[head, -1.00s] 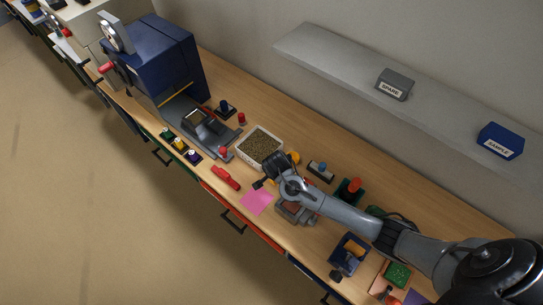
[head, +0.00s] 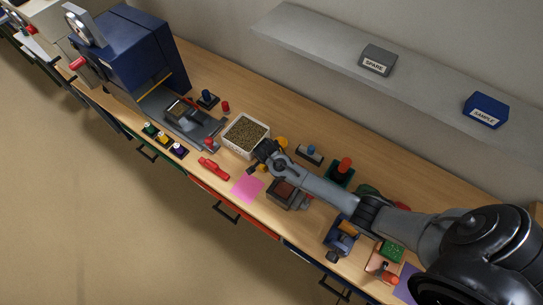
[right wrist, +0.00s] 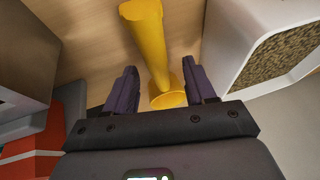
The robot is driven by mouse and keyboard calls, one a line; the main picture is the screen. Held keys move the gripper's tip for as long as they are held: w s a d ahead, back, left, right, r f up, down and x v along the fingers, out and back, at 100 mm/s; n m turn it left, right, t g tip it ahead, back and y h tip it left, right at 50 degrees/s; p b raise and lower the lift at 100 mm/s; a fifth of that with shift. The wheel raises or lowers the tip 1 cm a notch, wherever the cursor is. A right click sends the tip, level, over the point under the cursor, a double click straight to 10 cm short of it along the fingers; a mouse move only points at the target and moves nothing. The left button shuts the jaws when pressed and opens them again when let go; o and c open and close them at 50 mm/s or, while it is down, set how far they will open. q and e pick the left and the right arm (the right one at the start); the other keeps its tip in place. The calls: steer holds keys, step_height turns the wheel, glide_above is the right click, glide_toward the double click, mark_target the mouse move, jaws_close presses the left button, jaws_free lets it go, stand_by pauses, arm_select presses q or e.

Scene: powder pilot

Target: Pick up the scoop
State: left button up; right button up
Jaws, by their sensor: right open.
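The yellow scoop (right wrist: 150,45) shows in the right wrist view, with a long thick part running up and away and a round rim at its near end. My right gripper (right wrist: 160,86) is open, with one purple finger on each side of the scoop's lower part and visible gaps between. In the head view my right gripper (head: 256,161) is at the near right side of the white tray of granules, and it hides most of the scoop; a yellow bit (head: 281,142) shows behind it. My left gripper is not in view.
The white tray (head: 227,143) of granules stands close beside my gripper; its wall (right wrist: 228,40) shows at right in the wrist view. A red tool (head: 213,168) lies left.

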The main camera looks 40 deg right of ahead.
steer(key=shift+w+d+f, duration=0.1)
steer(key=shift+f, duration=0.3)
jaws_close()
steer(key=shift+r, duration=0.1)
step_height(320, 180, up, 10)
steer(key=p, duration=0.1)
stand_by(0.5)
